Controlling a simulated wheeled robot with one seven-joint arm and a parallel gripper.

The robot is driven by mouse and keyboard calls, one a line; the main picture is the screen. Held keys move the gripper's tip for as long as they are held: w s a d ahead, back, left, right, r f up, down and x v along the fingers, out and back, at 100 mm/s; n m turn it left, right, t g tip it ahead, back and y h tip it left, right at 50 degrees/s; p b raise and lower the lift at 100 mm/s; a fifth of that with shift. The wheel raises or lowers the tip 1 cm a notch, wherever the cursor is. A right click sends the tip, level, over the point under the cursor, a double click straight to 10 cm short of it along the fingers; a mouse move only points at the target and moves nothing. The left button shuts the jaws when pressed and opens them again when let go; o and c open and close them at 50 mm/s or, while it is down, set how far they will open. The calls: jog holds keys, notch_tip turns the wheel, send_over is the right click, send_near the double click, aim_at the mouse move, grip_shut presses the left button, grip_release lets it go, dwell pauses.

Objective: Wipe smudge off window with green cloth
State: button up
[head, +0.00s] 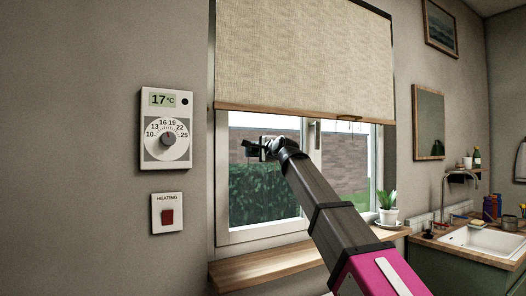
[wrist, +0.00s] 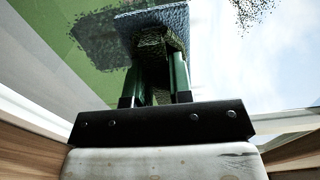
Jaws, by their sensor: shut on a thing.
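My gripper (head: 262,149) is in front of the window's left pane (head: 252,200), at about mid-height. In the wrist view its two fingers (wrist: 155,80) are shut on a textured, cloth-like pad (wrist: 152,42), dark olive near the fingers and blue-grey at its far end. Its green is not clear. The pad is at or close to the glass; I cannot tell whether it touches. A dark speckled patch (wrist: 98,38) shows left of the pad, and another (wrist: 250,11) at the upper right. Either may be the smudge; I cannot tell. No smudge stands out in the head view.
A woven blind (head: 305,55) covers the window's upper part. A wooden sill (head: 265,267) runs below, with a potted plant (head: 387,207) at its right end. A thermostat (head: 166,130) and heating switch (head: 167,213) are on the left wall. A sink (head: 484,240) stands right.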

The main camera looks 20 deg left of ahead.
aim_at(251, 149)
jog(key=shift+s+a, duration=1.25)
jog(key=shift+s, duration=0.15)
jog(key=shift+d+f, duration=0.1)
jog(key=shift+f, duration=1)
jog(key=shift+w+d, duration=6.2)
jog(key=shift+w, duration=1.05)
jog(key=shift+s+a+f, duration=0.35)
jog(key=shift+s+a, duration=1.35)
jog(key=shift+s, duration=0.25)
jog(key=shift+s+a+f, duration=0.3)
jog(key=shift+s+a, duration=1.45)
jog(key=shift+s, duration=0.25)
jog(key=shift+s+a+f, duration=0.35)
jog(key=shift+s+a, duration=1.35)
jog(key=shift+s, duration=0.25)
